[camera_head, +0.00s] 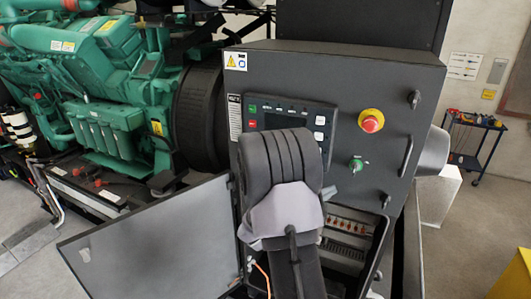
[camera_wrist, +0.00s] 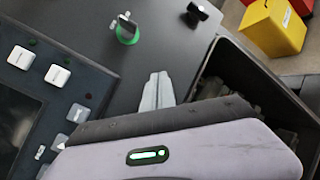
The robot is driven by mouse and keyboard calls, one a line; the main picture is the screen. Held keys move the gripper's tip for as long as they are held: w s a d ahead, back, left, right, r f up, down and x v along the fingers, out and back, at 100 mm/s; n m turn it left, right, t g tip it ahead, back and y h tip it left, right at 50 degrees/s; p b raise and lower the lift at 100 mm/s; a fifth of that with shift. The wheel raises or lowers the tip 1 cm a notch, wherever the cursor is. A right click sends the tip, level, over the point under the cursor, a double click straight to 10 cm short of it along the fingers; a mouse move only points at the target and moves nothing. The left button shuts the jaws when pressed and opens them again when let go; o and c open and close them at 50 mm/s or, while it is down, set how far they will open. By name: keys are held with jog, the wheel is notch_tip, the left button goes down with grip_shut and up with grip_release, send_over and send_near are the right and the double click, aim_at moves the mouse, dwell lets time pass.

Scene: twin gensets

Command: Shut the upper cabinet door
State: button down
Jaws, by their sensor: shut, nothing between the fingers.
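The upper cabinet door (camera_head: 335,95) is the dark panel with a control display, a red emergency stop, a green key switch (camera_head: 357,164) and a grey pull handle (camera_head: 407,155). It looks flush with the cabinet or nearly so, but I cannot tell whether it is fully shut. In the wrist view, the door face (camera_wrist: 95,25) fills the upper left. My gripper (camera_wrist: 158,80) is shut and empty, in front of the door's lower part below the green key switch (camera_wrist: 127,30). Contact cannot be told.
The lower cabinet door (camera_head: 150,240) stands open to the left, baring a compartment with breakers (camera_head: 350,228). A green genset (camera_head: 105,75) fills the left. A blue tool cart (camera_head: 475,140) stands at the right, and a yellow box (camera_wrist: 272,27) shows in the wrist view.

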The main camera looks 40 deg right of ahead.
jog(key=a, duration=0.7)
jog(key=shift+w+b, duration=0.3)
jog(key=shift+w, duration=0.1)
jog(key=shift+d, duration=0.1)
